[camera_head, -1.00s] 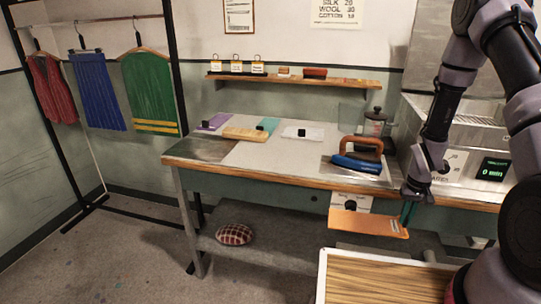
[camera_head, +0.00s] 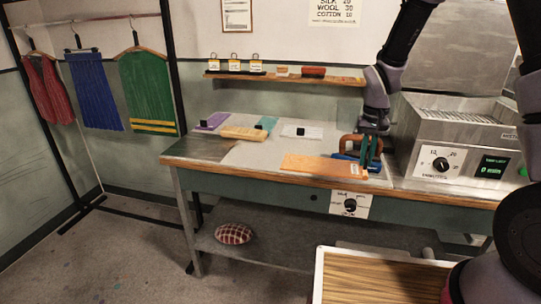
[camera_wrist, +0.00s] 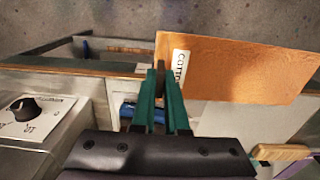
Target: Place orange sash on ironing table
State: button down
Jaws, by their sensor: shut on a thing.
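The orange sash (camera_head: 312,165) is a flat orange piece with a white label, which reads partly as "COTTO" in the wrist view (camera_wrist: 235,70). My gripper (camera_head: 370,160) is shut on its right end; the dark green fingers also show in the wrist view (camera_wrist: 160,95). In the head view the sash overlaps the front part of the ironing table (camera_head: 240,157). I cannot tell whether it touches the top. The blue iron (camera_head: 352,157) with a brown handle is partly hidden behind my gripper.
Purple, tan (camera_head: 243,133), teal and white pieces lie along the table's back. A steel machine (camera_head: 455,140) with a dial stands at the right. A wooden tray (camera_head: 375,280) is in front. A checked cushion (camera_head: 234,233) lies on the lower shelf.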

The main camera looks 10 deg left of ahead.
aim_at(270, 154)
jog(key=i+j, duration=0.35)
jog(key=j, duration=0.15)
jog(key=i+j, duration=0.35)
jog(key=j, duration=0.2)
